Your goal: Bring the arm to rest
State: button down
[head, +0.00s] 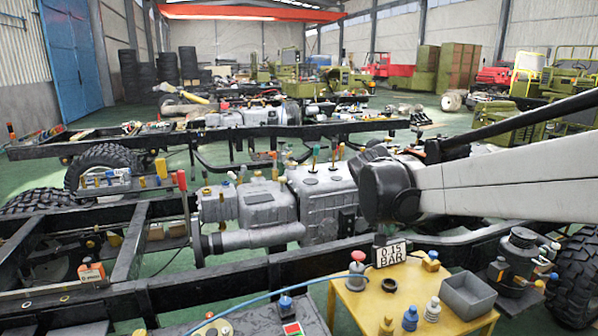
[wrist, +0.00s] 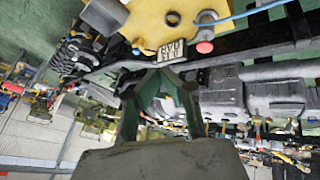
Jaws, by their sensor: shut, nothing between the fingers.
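My arm comes in from the right in the head view, with a pale link (head: 500,178) and a dark joint (head: 385,188) above the chassis frame. My gripper (wrist: 162,76) shows in the wrist view, with its dark green fingers drawn together at the tips. Nothing is held between them. The wrist picture is upside down, and the fingertips overlap the view of the small sign there (wrist: 172,52). I cannot make out the fingers clearly in the head view.
A yellow table (head: 352,303) with a grey bin (head: 467,293), bottles and a red-knobbed part (head: 357,268) stands in front. The sign reading 0.15 BAR (head: 392,254) is at its back edge. A grey engine and gearbox (head: 262,205) sits in the black chassis frame (head: 75,300).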

jog(key=s+a+f+t+y, duration=0.1)
jog(key=s+y, duration=0.1)
jog(key=s, duration=1.3)
jog(key=s+a+f+n+t+y, duration=0.1)
jog(key=s+f+y, duration=0.1)
jog(key=s, duration=1.2)
jog(key=shift+s+f, duration=0.2)
jog(key=shift+s, duration=0.2)
dwell(0.4)
